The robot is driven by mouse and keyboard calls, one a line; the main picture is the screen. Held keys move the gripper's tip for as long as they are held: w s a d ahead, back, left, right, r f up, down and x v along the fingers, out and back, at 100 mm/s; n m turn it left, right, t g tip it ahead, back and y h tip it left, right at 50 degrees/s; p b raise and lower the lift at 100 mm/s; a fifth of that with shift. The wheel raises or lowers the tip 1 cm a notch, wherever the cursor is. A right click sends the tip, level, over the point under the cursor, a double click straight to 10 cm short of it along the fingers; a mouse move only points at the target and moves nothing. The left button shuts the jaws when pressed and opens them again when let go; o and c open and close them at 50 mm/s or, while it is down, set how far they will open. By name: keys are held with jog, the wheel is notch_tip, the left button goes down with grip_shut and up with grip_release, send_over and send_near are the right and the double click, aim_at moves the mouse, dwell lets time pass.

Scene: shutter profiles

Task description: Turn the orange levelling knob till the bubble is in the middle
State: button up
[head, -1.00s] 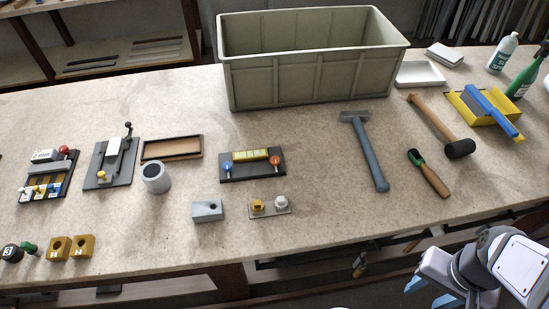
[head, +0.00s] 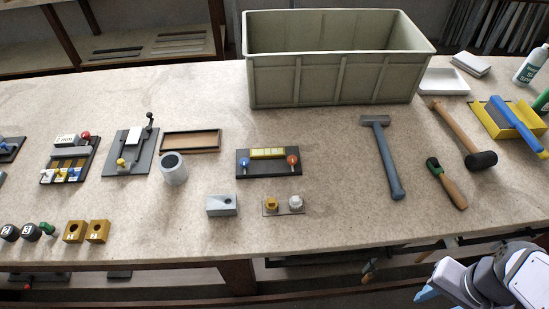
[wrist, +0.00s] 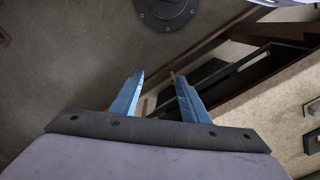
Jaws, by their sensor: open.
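In the head view the levelling device is a dark plate (head: 256,171) on the bench. It carries a yellow level vial (head: 267,153), an orange knob (head: 292,160) on its right and a blue knob (head: 244,164) on its left. The bubble is too small to make out. My gripper (head: 424,284) is at the lower right, off the bench's front edge and well away from the knob. In the wrist view its blue fingers (wrist: 158,98) are apart with nothing between them.
A large grey-green crate (head: 335,80) stands behind the device. A grey hammer (head: 388,160), a mallet (head: 459,130) and a green-and-wood tool (head: 446,185) lie to its right. A grey block (head: 221,206) and a small plate with two fittings (head: 284,206) sit in front.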

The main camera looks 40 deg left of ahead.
jog(key=w+a+r+n+p, duration=0.2)
jog(key=w+a+r+n, duration=0.15)
jog(key=w+a, duration=0.35)
jog(key=n+g+y+p, duration=0.2)
jog(key=n+y+p, duration=0.2)
jog(key=n, duration=1.5)
send_near(293, 159)
jog(key=shift+p+x, duration=1.7)
jog(key=shift+x, duration=2.2)
jog(key=shift+r, duration=0.1)
jog(key=shift+c, duration=0.2)
jog(key=c, duration=1)
